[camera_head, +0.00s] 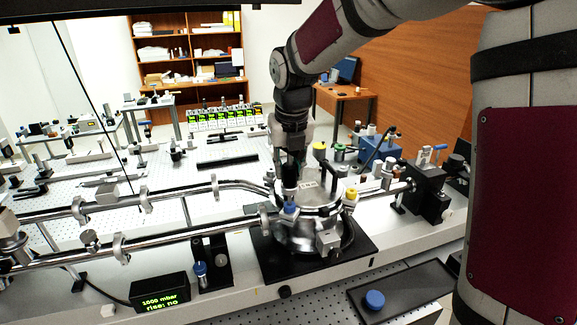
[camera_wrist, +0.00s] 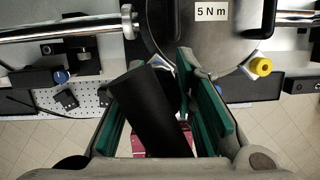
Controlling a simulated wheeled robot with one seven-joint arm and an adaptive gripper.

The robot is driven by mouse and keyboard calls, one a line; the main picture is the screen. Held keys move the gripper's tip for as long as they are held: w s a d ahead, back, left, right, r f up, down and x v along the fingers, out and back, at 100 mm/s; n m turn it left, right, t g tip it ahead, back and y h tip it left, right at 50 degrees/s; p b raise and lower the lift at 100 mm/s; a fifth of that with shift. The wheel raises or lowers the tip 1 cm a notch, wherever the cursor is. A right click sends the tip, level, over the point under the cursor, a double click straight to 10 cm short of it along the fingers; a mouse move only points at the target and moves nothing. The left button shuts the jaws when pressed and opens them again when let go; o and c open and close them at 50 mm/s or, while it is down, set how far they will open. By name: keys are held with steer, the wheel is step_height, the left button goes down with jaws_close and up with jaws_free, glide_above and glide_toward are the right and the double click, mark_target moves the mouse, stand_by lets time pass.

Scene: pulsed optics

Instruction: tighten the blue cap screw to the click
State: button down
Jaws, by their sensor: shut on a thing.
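My gripper (camera_head: 291,160) is above the front of a round metal chamber (camera_head: 295,238) and is shut on a black cylindrical tool. The tool (camera_wrist: 152,112) leans between my green finger pads in the wrist view. In the head view it (camera_head: 290,178) points down at a blue cap screw (camera_head: 289,208) on the chamber's front rim. I cannot tell whether the tool touches the screw. In the wrist view the tool and fingers hide this screw. A label reading "5 N m" (camera_wrist: 212,12) is on the lid.
Yellow caps (camera_head: 351,193) (camera_head: 319,147) sit around the lid. A display (camera_head: 160,299) reads "1000 mbar rise: no". Another blue-topped part (camera_head: 200,268) stands in a black holder at left. A blue knob (camera_head: 374,299) sits on a black plate at front right. Metal pipes (camera_head: 170,238) run left.

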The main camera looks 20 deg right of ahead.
stand_by(0.3)
steer(key=shift+f, duration=0.6)
steer(key=shift+m, duration=0.6)
steer(key=shift+r, duration=3.1)
steer(key=shift+f, duration=0.1)
